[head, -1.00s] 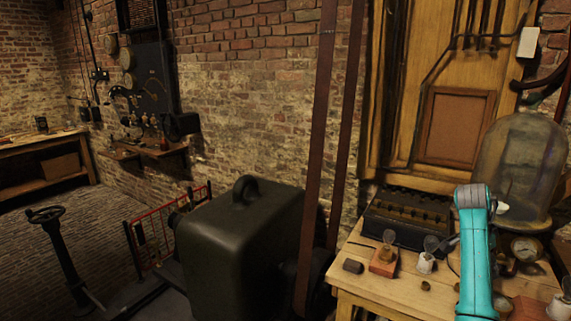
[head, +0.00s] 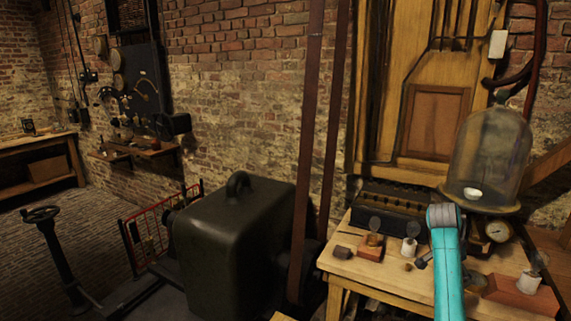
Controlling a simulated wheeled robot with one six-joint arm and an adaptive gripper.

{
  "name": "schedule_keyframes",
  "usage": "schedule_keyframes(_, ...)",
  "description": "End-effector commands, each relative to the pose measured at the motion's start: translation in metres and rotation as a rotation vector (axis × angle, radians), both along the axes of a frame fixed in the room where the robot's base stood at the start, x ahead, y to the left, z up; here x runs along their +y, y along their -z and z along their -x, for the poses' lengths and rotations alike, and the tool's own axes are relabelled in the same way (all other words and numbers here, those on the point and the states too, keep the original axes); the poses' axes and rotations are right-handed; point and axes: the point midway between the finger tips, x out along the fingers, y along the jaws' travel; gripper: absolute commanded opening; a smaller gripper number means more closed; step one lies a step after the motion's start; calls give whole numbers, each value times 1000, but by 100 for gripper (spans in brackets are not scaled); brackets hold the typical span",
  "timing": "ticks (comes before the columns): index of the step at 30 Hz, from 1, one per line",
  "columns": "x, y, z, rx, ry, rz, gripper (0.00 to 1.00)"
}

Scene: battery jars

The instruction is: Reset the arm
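My teal arm rises from the bottom edge at right, over the wooden table (head: 345,268), with its grey joint on top. A small dark part that looks like my gripper (head: 424,260) pokes out at the left of the arm, close to a white jar (head: 409,249). Most of it is hidden behind the arm. I cannot tell whether its fingers are open or shut, or whether it touches or holds anything.
A glass bell jar (head: 490,150) stands behind the arm, with a gauge (head: 497,231) below it. A dark machine housing (head: 235,245) and belts (head: 309,130) stand at left.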

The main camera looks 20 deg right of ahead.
Motion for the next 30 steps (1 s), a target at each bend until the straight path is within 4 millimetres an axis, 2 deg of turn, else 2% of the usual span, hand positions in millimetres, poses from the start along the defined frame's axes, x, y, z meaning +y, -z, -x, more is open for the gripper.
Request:
schedule_keyframes(8,36,66,-7,-13,-149,32,83)
schedule_keyframes(12,70,115,-7,-28,-270,60,83)
schedule_keyframes(17,113,166,-1,-54,-416,98,83)
schedule_keyframes(24,183,227,22,-100,-626,155,83)
schedule_keyframes(30,242,262,53,-144,-788,204,83)
